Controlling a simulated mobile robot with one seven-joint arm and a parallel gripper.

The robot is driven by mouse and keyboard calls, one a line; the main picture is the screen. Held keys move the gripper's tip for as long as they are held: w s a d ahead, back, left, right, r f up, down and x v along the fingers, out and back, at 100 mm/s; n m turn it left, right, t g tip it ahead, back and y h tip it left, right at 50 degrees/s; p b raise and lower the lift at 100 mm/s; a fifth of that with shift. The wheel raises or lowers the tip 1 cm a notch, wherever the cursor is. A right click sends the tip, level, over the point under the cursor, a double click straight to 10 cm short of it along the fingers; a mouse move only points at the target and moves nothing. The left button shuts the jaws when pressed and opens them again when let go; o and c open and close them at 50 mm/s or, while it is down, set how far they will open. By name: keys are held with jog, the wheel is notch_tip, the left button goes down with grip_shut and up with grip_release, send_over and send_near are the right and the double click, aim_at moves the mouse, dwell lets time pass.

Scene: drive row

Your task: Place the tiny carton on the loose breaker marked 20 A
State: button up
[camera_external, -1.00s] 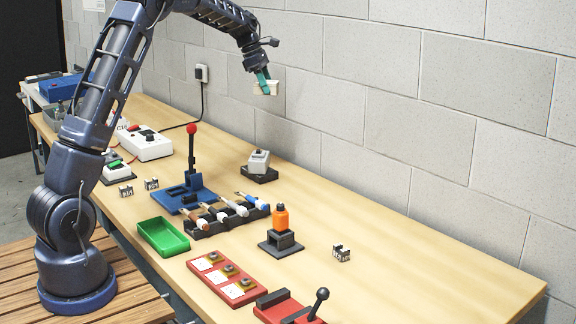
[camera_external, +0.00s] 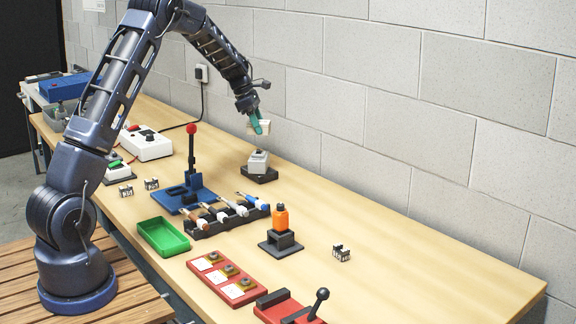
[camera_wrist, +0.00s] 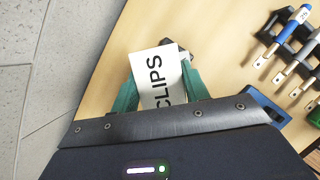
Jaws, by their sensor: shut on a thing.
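My gripper (camera_external: 258,124) has teal fingers shut on the tiny carton (camera_external: 264,128), a small white box. In the wrist view the carton (camera_wrist: 158,78) shows the word "CLIPS" between the fingers (camera_wrist: 160,92). The carton is in the air above a pale grey unit (camera_external: 258,158) on a dark base, apart from it. In the wrist view the carton hides most of what lies below. I cannot read a 20 A marking on anything, so I cannot tell which thing is the loose breaker.
A blue stand with a red-knobbed lever (camera_external: 191,150) rises to the left of the grey unit. A rack of tools (camera_external: 228,217) and an orange-topped block (camera_external: 281,226) stand nearer. The block wall (camera_external: 380,130) runs close behind. The right table area is mostly clear.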

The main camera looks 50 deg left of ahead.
aim_at(259, 148)
jog(key=shift+f, duration=2.6)
jog(key=shift+f, duration=0.15)
jog(key=o, duration=1.1)
